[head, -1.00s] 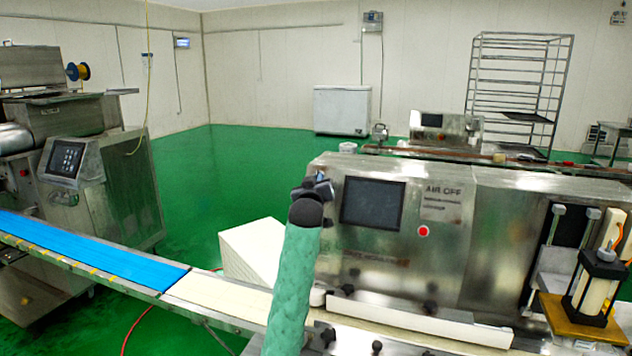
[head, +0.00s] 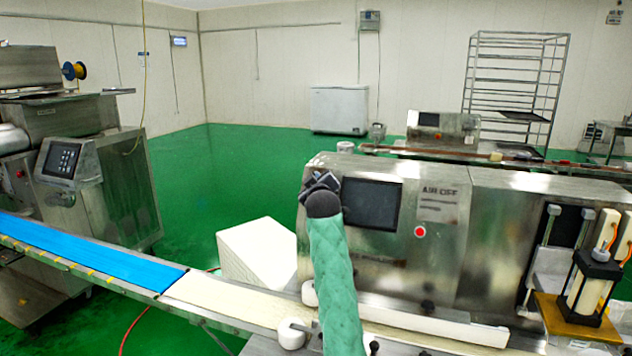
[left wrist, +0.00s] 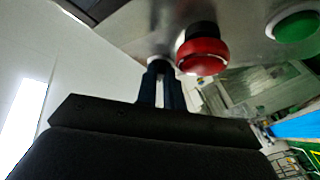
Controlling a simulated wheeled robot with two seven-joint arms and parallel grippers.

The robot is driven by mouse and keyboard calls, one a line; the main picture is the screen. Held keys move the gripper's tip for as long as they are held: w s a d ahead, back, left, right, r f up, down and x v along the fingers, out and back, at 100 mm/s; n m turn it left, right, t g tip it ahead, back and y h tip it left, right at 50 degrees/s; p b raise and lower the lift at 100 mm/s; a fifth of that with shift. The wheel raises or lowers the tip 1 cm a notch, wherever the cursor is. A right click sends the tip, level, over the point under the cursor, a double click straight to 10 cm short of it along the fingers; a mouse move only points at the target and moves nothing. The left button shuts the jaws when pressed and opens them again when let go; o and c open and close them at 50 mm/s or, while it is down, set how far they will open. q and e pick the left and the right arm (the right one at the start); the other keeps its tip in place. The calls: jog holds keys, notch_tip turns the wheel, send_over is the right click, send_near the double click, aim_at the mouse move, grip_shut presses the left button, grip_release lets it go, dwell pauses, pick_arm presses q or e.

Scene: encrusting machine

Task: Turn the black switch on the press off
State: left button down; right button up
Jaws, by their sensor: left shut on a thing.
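The press (head: 430,265) is the steel machine at right in the head view, with a dark screen and an "AIR OFF" label. My left gripper (head: 320,182) is at the left end of its front, beside the screen. In the left wrist view its two dark fingers (left wrist: 161,82) are close together, with their tips at the panel by a pale ring. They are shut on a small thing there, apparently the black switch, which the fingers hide. A red button (left wrist: 203,57) and a green button (left wrist: 295,24) sit to the right on the same panel. My right gripper is not in view.
A conveyor with a blue belt (head: 90,256) and a pale section runs in from the left. A white block (head: 258,250) stands behind it. A red round button (head: 420,232) is on the press front. A black-framed fixture (head: 590,285) stands at right.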

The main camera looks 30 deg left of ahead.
pick_arm(q)
jog(key=shift+r, duration=0.15)
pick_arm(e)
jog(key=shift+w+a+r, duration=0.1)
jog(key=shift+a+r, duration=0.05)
pick_arm(q)
jog(key=c, duration=1.5)
grip_release()
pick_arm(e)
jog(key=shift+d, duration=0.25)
